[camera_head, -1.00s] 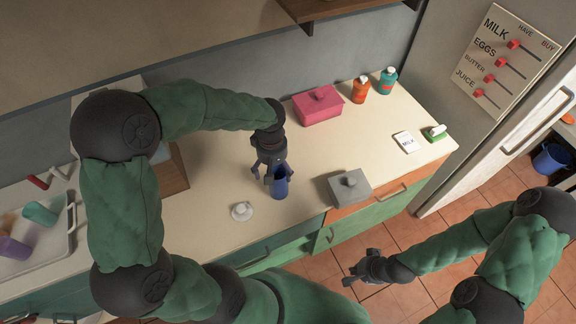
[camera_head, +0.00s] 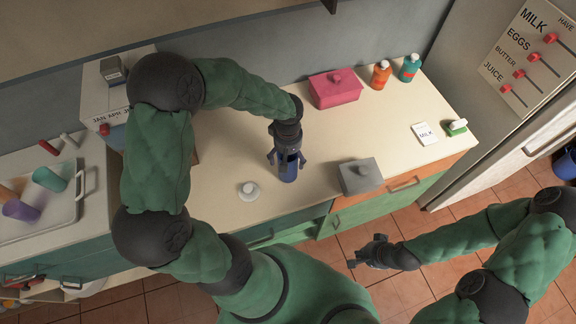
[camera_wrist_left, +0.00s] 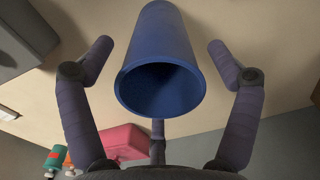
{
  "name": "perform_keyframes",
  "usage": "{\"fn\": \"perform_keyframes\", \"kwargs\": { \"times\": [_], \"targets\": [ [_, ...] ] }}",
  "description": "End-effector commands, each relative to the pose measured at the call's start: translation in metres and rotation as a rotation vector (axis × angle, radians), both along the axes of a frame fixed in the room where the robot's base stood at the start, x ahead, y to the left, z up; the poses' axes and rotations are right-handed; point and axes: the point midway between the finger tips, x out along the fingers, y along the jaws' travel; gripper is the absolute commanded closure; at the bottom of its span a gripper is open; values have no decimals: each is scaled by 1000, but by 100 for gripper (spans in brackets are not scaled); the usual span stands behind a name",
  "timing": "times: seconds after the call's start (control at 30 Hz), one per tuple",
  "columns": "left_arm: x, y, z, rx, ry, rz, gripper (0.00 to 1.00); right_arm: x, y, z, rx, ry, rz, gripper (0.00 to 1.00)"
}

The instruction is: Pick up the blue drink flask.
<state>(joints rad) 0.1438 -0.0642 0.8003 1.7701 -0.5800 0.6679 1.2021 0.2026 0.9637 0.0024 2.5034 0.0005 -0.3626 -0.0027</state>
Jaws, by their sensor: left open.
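The blue drink flask (camera_head: 288,172) stands on the counter, and its open top shows in the left wrist view (camera_wrist_left: 162,55). My left gripper (camera_head: 287,161) is at the flask, with its fingers open on either side of it. In the left wrist view the fingers (camera_wrist_left: 160,60) flank the flask with a gap on each side. The flask's upper part is partly hidden by the gripper in the head view. My right gripper (camera_head: 357,261) hangs over the floor in front of the counter, and whether its fingers are apart is hard to tell.
A white round object (camera_head: 249,191) lies left of the flask, and a grey lidded box (camera_head: 359,178) stands to its right. A pink box (camera_head: 335,90), an orange bottle (camera_head: 381,75) and a teal bottle (camera_head: 410,68) stand behind.

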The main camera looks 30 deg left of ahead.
Motion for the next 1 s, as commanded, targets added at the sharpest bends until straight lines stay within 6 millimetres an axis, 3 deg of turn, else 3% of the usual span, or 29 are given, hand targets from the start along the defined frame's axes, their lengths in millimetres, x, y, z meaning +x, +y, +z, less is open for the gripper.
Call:
{"fn": "perform_keyframes", "kwargs": {
  "times": [0.13, 0.37, 0.47, 0.6, 1.0],
  "targets": [
    [-1, 0, -20, 0, 1, -1, 11, 0, 0, -4, 0, 0, 0, 100],
    [0, 0, -22, -1, -1, -1, 11, 0, 0, -4, 0, 0, 0, 100],
    [0, 0, -22, 0, 0, -1, 33, 0, 0, -4, 0, 0, 0, 100],
    [0, 0, -22, 0, 0, -1, 72, 0, 0, -4, 0, 0, 0, 100],
    [0, 0, -21, 0, 0, -1, 72, 0, 0, -4, 0, 0, 0, 100]
  ]
}}
